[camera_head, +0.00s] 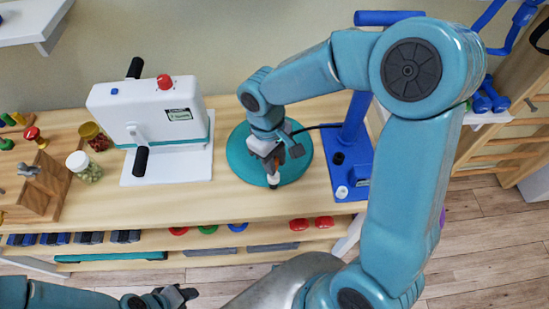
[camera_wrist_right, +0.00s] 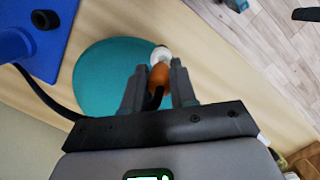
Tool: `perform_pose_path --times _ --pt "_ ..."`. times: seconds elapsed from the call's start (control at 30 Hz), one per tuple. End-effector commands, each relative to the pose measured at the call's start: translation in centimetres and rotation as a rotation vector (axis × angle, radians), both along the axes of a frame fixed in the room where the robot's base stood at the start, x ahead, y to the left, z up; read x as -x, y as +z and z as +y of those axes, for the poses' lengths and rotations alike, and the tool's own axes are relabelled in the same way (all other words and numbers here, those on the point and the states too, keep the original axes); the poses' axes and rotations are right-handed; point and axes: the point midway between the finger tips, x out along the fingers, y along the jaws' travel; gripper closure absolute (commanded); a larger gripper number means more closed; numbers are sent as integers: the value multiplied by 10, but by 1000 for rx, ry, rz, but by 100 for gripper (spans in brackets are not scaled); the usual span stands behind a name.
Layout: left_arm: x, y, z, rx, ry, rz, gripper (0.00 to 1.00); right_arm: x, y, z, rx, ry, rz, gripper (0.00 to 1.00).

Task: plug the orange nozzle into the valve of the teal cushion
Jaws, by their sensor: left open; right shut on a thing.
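The teal cushion (camera_head: 240,160) is a round disc lying flat on the wooden table; it also shows in the right wrist view (camera_wrist_right: 95,85). My right gripper (camera_head: 271,163) is above the cushion's front right part, shut on the orange nozzle (camera_wrist_right: 158,77), which points away from the wrist. A white piece (camera_wrist_right: 160,53), likely the valve, lines up with the nozzle's far end at the cushion's edge. I cannot tell whether nozzle and white piece are joined or only overlap in view. My left gripper (camera_head: 178,296) is open and empty, low in front of the table.
A blue pump stand (camera_head: 345,185) stands right of the cushion, with a black hose (camera_head: 318,127) running from it. A white device (camera_head: 155,120), jars (camera_head: 84,166) and a wooden peg block (camera_head: 35,190) stand to the left. A lower shelf holds small weights and rings.

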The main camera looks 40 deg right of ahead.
Motion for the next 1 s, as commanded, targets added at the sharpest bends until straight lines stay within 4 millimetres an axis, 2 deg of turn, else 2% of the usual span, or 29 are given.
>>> perform_pose_path --times 0.33,1.0 --pt "0 -1 0 0 0 0 57 0 -1 0 0 0 0 100" --pt "0 -14 0 0 0 0 57 0 -16 0 0 0 0 100"
